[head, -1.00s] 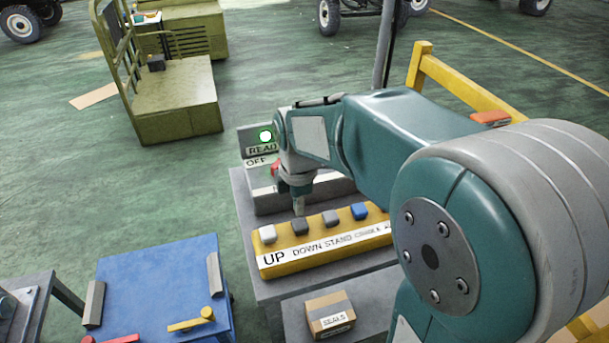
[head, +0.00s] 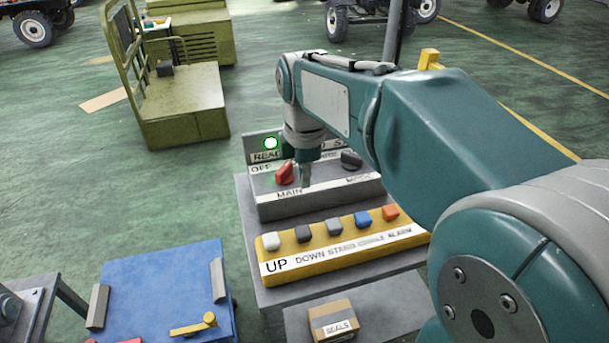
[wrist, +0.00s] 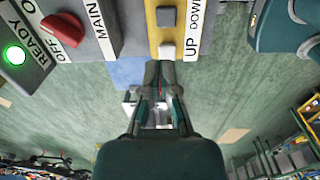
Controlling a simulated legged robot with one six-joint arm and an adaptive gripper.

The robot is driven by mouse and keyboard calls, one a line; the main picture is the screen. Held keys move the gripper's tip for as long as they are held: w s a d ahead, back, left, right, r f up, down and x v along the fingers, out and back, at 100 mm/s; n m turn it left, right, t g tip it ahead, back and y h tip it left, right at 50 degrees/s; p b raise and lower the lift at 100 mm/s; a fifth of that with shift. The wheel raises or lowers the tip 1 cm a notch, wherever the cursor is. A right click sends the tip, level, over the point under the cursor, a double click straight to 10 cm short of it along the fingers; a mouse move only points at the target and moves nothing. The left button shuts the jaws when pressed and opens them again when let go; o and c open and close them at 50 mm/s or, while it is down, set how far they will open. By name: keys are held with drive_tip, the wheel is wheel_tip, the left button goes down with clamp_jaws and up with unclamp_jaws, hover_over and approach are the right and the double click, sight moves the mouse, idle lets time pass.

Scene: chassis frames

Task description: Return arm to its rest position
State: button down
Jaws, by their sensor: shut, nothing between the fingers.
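My teal arm reaches in from the right. In the wrist view my gripper (wrist: 160,68) points toward the yellow button panel (wrist: 168,42), with the fingers together. In the head view the yellow panel (head: 300,262) holds several coloured buttons over labels such as UP and DOWN. The depth gap between the fingertips and the box cannot be told.
A green light (head: 270,143) is lit beside READY. A small SEALS box (head: 333,320) sits on the shelf in front. A blue table (head: 150,285) stands at left, an olive cart (head: 185,110) behind. Open green floor lies between them.

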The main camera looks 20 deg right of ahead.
drive_tip(key=s+d+f+m+t, duration=0.1)
drive_tip(key=s+m+t, duration=0.4)
drive_tip(key=s+m, duration=1)
drive_tip(key=f+m, duration=0.1)
drive_tip(key=m, duration=0.2)
drive_tip(key=shift+s, duration=0.25)
idle(2.6)
